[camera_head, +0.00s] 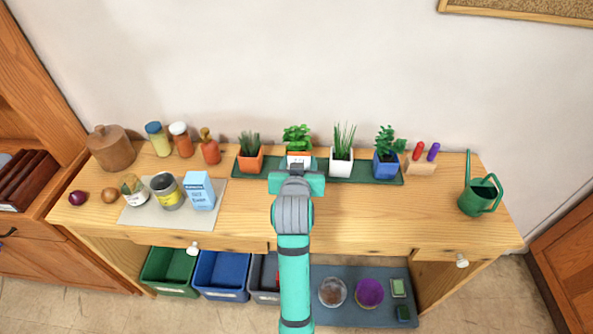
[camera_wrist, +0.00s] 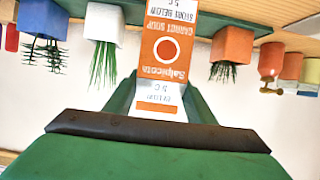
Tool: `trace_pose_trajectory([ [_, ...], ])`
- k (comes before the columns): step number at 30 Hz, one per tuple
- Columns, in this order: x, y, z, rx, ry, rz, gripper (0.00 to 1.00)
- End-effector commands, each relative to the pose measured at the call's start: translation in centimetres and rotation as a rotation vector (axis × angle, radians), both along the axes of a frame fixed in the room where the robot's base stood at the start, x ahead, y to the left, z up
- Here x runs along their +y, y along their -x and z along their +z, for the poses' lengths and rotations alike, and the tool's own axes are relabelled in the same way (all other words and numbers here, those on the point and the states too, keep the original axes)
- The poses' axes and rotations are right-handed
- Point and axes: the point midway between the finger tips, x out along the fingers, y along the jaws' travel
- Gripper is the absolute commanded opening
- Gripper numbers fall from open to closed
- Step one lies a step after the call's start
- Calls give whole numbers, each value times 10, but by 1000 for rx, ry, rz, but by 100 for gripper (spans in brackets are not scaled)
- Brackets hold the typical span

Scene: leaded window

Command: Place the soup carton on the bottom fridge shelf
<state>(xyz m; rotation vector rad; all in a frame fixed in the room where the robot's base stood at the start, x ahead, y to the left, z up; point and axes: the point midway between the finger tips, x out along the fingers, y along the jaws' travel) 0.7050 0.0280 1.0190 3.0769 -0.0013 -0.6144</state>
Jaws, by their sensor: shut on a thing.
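The soup carton (camera_wrist: 166,48) is orange and white, with "carrot soup" and "store below 5 C" printed on it. It appears upside down in the wrist view. My gripper (camera_wrist: 157,100) is shut on it, with a green finger on either side. In the head view my gripper (camera_head: 297,176) is over the back middle of the wooden table, in front of the row of potted plants. There a small white and orange part of the carton (camera_head: 298,158) shows just beyond it, and my arm hides the rest. No fridge or fridge shelf is in view.
Potted plants stand on a green mat (camera_head: 272,172). A grey mat at left holds a blue-white carton (camera_head: 200,191) and a can (camera_head: 167,190). Jars stand behind. A green watering can (camera_head: 480,193) is at right. The table's (camera_head: 400,220) right front is clear. Bins (camera_head: 220,274) sit below.

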Motion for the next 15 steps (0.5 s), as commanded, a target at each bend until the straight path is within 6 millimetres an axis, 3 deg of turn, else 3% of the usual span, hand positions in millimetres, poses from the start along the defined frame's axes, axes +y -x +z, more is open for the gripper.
trace_pose_trajectory([
  [15,7,-9,-42,-2,0,0,0],
])
